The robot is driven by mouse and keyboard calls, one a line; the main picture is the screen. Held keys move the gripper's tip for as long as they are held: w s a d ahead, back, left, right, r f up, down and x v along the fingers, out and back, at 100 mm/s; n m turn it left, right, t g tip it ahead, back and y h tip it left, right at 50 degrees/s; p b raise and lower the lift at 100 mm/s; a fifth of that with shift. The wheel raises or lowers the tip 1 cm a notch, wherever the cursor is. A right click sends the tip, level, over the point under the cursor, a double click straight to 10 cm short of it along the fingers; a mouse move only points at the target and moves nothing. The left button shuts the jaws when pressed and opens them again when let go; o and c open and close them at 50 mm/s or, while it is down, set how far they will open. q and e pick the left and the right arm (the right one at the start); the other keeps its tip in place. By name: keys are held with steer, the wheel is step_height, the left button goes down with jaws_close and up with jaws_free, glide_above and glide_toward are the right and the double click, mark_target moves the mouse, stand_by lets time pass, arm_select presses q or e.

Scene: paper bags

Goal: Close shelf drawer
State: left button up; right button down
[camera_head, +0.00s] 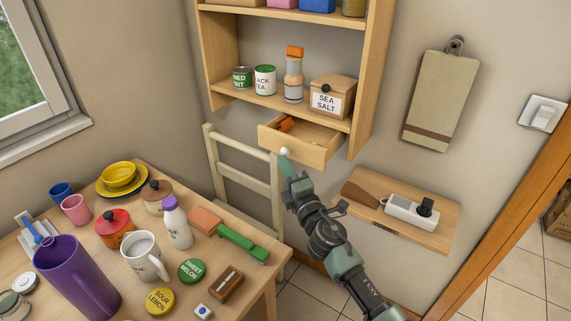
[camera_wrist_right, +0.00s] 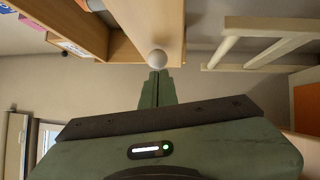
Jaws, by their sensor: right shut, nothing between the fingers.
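The shelf drawer (camera_head: 302,146) is a light wooden drawer, pulled out under the wall shelf (camera_head: 368,75). An orange object (camera_head: 285,125) lies inside it. The drawer front (camera_wrist_right: 148,30) also shows there. My left gripper is not in view.
A pale chair (camera_head: 228,170) stands left of the drawer. A table (camera_head: 200,265) with cups, dishes and a purple pitcher (camera_head: 75,275) fills the lower left. A small wall ledge (camera_head: 430,233) holding a power strip is right of my arm. Jars and a sea salt box (camera_head: 330,98) stand on the shelf.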

steer(key=shift+w, duration=0.25)
